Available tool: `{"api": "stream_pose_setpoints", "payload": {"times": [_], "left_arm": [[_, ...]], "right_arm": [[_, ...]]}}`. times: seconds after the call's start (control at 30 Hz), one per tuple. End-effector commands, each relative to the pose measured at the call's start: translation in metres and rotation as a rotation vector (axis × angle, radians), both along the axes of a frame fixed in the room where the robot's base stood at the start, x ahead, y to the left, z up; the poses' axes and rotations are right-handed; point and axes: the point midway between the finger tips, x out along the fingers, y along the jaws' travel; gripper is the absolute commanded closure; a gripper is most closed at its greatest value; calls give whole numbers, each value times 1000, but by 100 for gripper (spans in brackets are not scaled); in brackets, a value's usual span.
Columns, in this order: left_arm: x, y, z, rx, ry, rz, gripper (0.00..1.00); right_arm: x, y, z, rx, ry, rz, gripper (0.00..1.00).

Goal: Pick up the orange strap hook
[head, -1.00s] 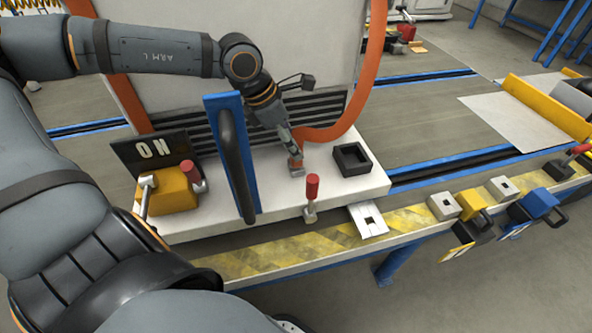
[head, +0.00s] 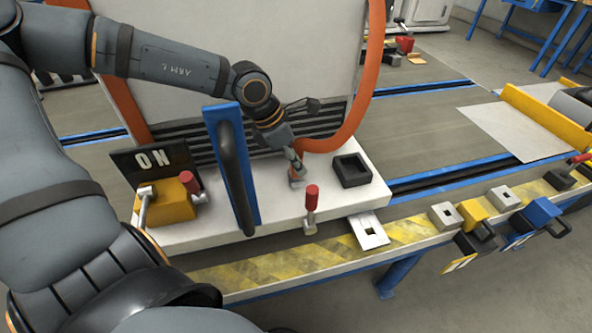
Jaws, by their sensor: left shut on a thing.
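The orange strap (head: 374,85) hangs in a loop at the right side of the big white panel and curves down to its lower end. There the small strap hook (head: 297,177) is at the white ledge, partly hidden by my gripper. My left gripper (head: 294,160) points down at this end and is shut on the strap hook. Whether the hook touches the ledge is hard to tell. My right gripper is not in view.
A blue post (head: 216,125) with a black handle stands left of the gripper. A black square socket (head: 352,170) sits to its right and a red-handled lever (head: 311,196) in front. A yellow block (head: 170,200) and an ON sign (head: 150,160) stand at left.

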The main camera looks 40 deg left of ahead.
Motion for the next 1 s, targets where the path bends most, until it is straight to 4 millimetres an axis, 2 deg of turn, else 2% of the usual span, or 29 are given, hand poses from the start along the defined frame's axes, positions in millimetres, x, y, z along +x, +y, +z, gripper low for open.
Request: {"api": "stream_pose_setpoints", "payload": {"times": [0.17,0.23,0.5,0.63,0.77,1.0], "left_arm": [[0,0,2,-1,-1,0,100],[1,0,9,1,-2,1,100],[1,0,71,2,-3,1,100],[1,0,92,2,-2,1,100],[0,0,100,0,0,1,100],[0,0,100,0,0,0,100]], "right_arm": [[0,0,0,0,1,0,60],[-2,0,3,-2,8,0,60],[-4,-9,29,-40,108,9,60],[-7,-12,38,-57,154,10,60],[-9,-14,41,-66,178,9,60],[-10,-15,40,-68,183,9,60]]}}
